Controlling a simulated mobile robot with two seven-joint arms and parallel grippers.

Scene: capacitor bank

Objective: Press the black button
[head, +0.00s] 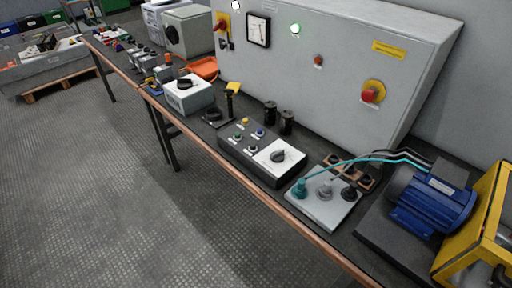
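A dark control box (230,155) sits on the bench in the middle of the head view. It carries several small buttons, among them a yellow one (245,121), a blue one (260,132) and green ones (238,135). A black knob (278,156) sits on the white plate at its right end. I cannot pick out a plainly black button among the small ones. Two black cylinders (287,122) stand behind the box. Neither of my grippers is in view.
A grey cabinet (340,60) with a red emergency knob (372,93) stands behind the bench. A plate with teal, grey and black terminals (324,205), a blue motor (432,203) and a yellow frame (482,222) are at right. The floor (130,200) in front is clear.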

